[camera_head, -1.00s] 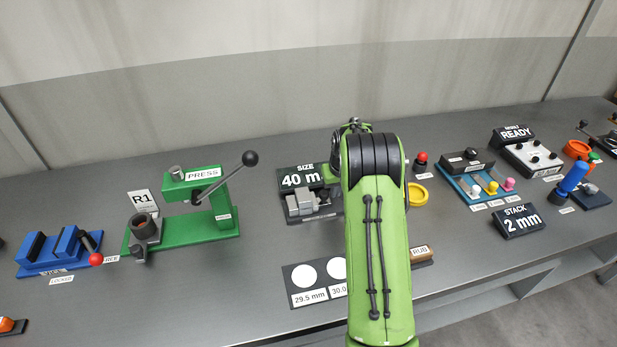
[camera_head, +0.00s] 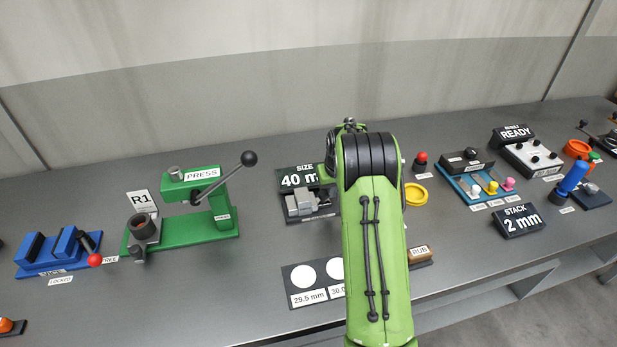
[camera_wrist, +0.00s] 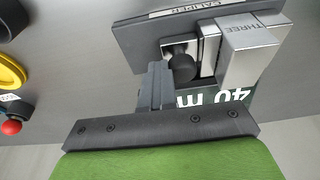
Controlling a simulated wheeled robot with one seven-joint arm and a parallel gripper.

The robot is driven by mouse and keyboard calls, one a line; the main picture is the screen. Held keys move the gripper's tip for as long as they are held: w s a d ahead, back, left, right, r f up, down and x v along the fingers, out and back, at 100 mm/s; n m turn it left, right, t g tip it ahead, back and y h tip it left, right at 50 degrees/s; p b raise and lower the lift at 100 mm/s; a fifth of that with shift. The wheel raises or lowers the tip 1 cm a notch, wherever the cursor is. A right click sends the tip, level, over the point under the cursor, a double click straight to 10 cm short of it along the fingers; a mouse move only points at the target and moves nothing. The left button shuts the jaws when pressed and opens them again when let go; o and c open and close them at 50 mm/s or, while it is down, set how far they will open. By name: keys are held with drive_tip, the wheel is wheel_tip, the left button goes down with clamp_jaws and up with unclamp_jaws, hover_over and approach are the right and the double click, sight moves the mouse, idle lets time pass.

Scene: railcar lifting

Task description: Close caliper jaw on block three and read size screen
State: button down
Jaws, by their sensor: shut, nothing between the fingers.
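The caliper (camera_wrist: 135,38) shows in the wrist view as a dark base with grey metal jaws and a black round knob (camera_wrist: 182,68). Block three (camera_wrist: 247,52), a silver block marked THREE, sits at the jaws; whether both jaws touch it I cannot tell. My gripper (camera_wrist: 156,85) is shut and empty, its fingertips close beside the knob; contact is unclear. The size screen (camera_wrist: 222,97) reads "40 m", the rest hidden. In the head view the caliper (camera_head: 310,217) and size screen (camera_head: 290,181) stand left of my arm, which hides my gripper and the knob.
A green press (camera_head: 205,232) and blue vice (camera_head: 50,268) stand to the left. A card with white circles (camera_head: 303,273) lies in front. A yellow ring (camera_head: 416,194), red button (camera_head: 421,161) and stack screen (camera_head: 519,221) are to the right.

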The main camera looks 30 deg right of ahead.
drive_tip(key=shift+s+d+r+p, duration=0.15)
drive_tip(key=shift+d+r+p, duration=0.4)
drive_tip(key=shift+d, duration=0.15)
wheel_tip(320, 180, up, 7)
drive_tip(key=p, duration=0.4)
drive_tip(key=shift+p, duration=0.4)
drive_tip(key=shift+d+f, duration=0.1)
